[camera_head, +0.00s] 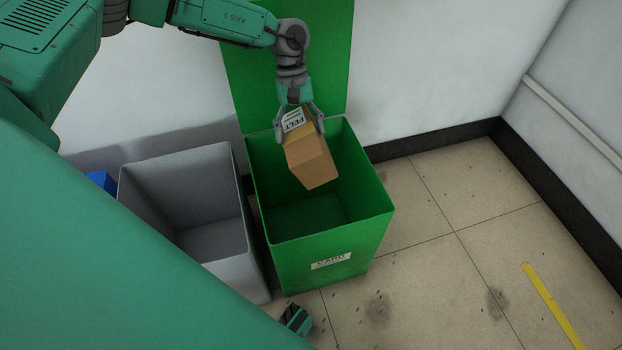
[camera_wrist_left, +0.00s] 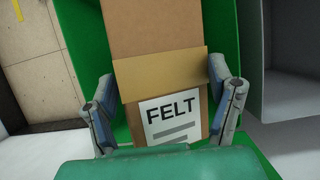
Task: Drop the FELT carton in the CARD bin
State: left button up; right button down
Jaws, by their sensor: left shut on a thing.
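The FELT carton (camera_head: 312,163) is a brown cardboard box with a tan tape band and a white label. My left gripper (camera_head: 300,125) is shut on its label end and holds it tilted over the open mouth of the green CARD bin (camera_head: 318,254). In the left wrist view the carton (camera_wrist_left: 155,35) sits between the two fingers of the gripper (camera_wrist_left: 165,100), with its FELT label readable. Green bin wall (camera_wrist_left: 82,45) shows around it. The bin's lid (camera_head: 290,70) stands open behind. The visible bin floor is bare. My right gripper is not clearly seen.
A grey open bin (camera_head: 245,215) stands directly left of the green one and looks empty. White walls close the back and right. Tiled floor with a yellow line (camera_head: 552,305) is clear to the right.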

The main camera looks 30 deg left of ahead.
pick_arm(q)
jog(key=shift+f+b, duration=0.6)
jog(key=shift+f, duration=0.7)
jog(key=shift+r, duration=0.1)
jog(key=o, duration=1.7)
jog(key=v, duration=1.2)
